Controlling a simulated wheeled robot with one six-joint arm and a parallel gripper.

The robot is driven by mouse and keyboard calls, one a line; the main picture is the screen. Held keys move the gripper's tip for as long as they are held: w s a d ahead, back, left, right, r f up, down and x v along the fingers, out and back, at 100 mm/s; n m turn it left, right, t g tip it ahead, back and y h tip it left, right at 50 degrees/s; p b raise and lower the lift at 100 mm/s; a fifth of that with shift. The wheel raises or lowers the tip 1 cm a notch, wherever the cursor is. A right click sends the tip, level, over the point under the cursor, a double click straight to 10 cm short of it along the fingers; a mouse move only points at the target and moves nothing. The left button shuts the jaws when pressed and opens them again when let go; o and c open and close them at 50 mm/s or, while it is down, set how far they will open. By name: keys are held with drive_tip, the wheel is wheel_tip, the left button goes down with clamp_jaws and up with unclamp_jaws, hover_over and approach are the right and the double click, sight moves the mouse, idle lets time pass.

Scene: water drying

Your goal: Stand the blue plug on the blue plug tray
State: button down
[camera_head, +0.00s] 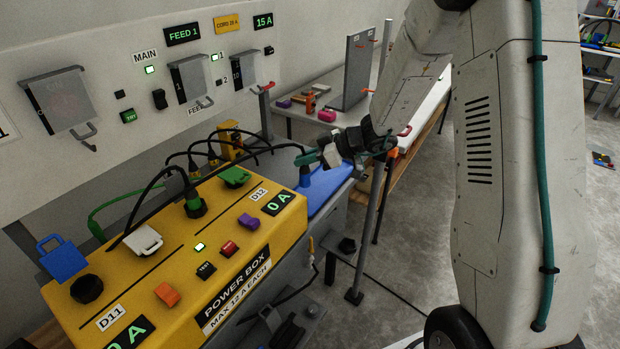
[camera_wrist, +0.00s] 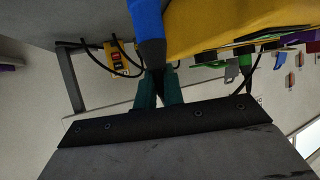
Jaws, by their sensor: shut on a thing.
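The blue plug (camera_head: 305,176) is upright below my gripper (camera_head: 308,158) in the head view, at the left side of the blue plug tray (camera_head: 332,184). I cannot tell whether its lower end touches the tray. In the wrist view, the blue plug (camera_wrist: 147,18) points away from my gripper (camera_wrist: 157,84), with its dark neck between the green fingers. The fingers are shut on it. A black cord runs off from the plug end toward the left in the head view.
The yellow power box (camera_head: 190,238) stands just left of the tray, with a green plug (camera_head: 194,203) in it and black cords arching over. A small yellow box (camera_head: 230,141) is behind. A bench (camera_head: 300,118) with loose items lies beyond. Open floor lies to the right.

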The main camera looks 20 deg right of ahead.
sight(305, 176)
drive_tip(key=shift+f, duration=2.85)
drive_tip(key=shift+f, duration=0.15)
drive_tip(key=c, duration=1.5)
unclamp_jaws()
